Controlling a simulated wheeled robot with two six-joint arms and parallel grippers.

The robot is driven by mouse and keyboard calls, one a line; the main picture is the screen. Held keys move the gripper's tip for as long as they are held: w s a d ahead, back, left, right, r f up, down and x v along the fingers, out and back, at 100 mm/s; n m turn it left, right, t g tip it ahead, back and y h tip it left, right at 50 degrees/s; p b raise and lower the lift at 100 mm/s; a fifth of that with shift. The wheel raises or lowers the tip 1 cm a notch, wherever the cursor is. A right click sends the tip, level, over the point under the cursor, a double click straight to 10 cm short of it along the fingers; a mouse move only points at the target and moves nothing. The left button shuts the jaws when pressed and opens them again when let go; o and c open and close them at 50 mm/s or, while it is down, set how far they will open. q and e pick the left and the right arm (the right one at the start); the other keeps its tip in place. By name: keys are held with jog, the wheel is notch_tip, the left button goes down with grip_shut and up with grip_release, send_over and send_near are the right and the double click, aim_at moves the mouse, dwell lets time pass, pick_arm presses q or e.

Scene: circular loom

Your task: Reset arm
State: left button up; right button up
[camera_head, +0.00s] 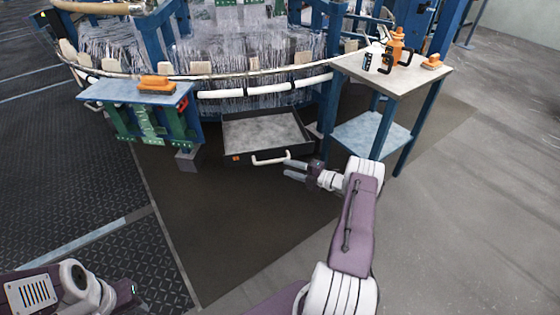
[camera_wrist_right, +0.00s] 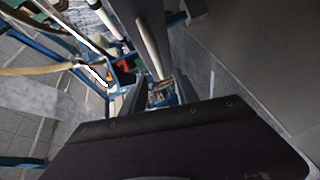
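My right arm reaches forward from the bottom right of the head view. Its gripper (camera_head: 290,169) is just in front of the black drawer's white handle (camera_head: 271,158). The two fingers stand apart with nothing seen between them, and a small gap shows to the handle. In the right wrist view the fingers (camera_wrist_right: 150,95) also stand apart, over a dark band of my own wrist. My left arm shows at the bottom left of the head view, folded low; its fingertips are not clearly visible.
The black drawer (camera_head: 236,150) is pulled out under the circular loom (camera_head: 250,80). A blue side table (camera_head: 135,94) carries an orange tool (camera_head: 157,83). Open floor lies to the right.

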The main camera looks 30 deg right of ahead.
jog(key=shift+s+d, duration=0.2)
jog(key=shift+s, duration=0.15)
